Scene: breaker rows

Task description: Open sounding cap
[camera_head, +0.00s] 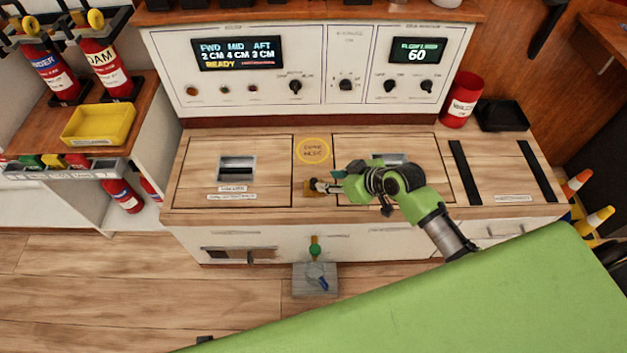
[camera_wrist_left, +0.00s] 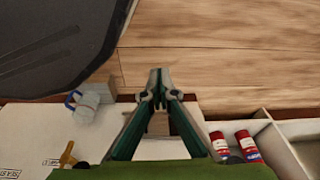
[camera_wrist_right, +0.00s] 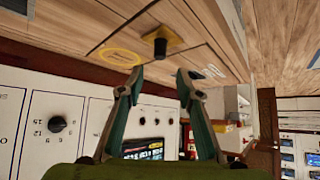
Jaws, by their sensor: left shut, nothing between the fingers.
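A square brass plate (camera_head: 309,188) lies near the front edge of the wooden console top. In the right wrist view, the plate (camera_wrist_right: 175,38) carries an upright dark knob (camera_wrist_right: 160,46), which looks like the sounding cap. My right gripper (camera_head: 318,186) is beside it in the head view, partly covering it. In the right wrist view, my right gripper's fingers (camera_wrist_right: 160,74) are spread and empty, with the knob beyond the gap between the tips. My left gripper (camera_wrist_left: 158,76) is shut and empty over the floor in the left wrist view; I cannot make it out in the head view.
A yellow ring label (camera_head: 313,150) lies behind the plate. The console panel has a tank display (camera_head: 237,52) and another display (camera_head: 418,51). A red canister (camera_head: 461,100) stands at the right. A grey box (camera_head: 315,287) is below the console front. A yellow tray (camera_head: 98,125) sits left.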

